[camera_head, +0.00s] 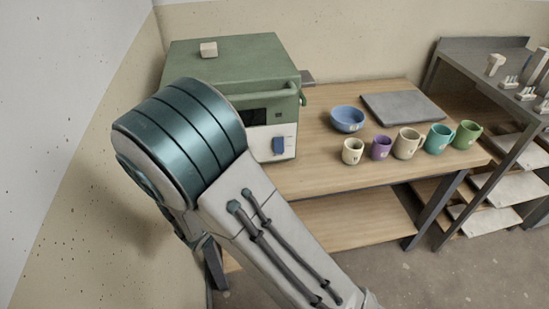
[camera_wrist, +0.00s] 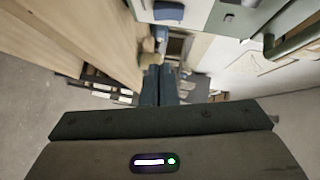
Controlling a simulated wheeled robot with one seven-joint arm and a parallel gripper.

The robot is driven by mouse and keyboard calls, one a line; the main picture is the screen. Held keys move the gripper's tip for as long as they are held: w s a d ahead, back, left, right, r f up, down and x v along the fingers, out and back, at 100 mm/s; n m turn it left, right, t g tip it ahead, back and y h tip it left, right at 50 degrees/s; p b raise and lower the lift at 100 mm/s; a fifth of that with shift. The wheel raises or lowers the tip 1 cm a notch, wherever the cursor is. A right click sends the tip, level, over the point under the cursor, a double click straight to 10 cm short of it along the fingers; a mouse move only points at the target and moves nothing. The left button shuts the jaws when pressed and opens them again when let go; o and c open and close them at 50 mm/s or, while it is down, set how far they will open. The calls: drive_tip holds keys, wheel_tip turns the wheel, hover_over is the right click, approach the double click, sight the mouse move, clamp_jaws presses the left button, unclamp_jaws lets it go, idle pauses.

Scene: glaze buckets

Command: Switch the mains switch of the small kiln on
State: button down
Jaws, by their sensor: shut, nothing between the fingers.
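The small kiln (camera_head: 235,60) is a green box with a white front panel, standing at the left end of the wooden table. My arm hides the kiln's lower left front. In the wrist view, the kiln's green body (camera_wrist: 232,18) and the blue switch (camera_wrist: 168,12) show at the top edge. My gripper (camera_wrist: 158,70) shows there with its two dark fingers shut together and empty, apart from the switch. In the head view my arm hides most of the gripper. I cannot tell the switch's position.
A small pale block (camera_head: 208,50) lies on the kiln. A blue bowl (camera_head: 347,119), a grey slab (camera_head: 402,108) and several mugs (camera_head: 407,143) stand on the table (camera_head: 310,172) to the right. A metal rack (camera_head: 480,85) stands beyond. A wall (camera_head: 80,210) is close at left.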

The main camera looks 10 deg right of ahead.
drive_tip(key=b, duration=0.1)
approach(283, 151)
drive_tip(key=d, duration=0.3)
drive_tip(key=shift+s+d+r, duration=0.1)
drive_tip(key=shift+d+r, duration=0.05)
drive_tip(key=shift+d, duration=0.25)
drive_tip(key=w, duration=0.1)
drive_tip(key=w+f, duration=0.1)
drive_tip(key=w, duration=0.1)
drive_tip(key=shift+w+d, duration=0.15)
drive_tip(key=shift+w, duration=0.5)
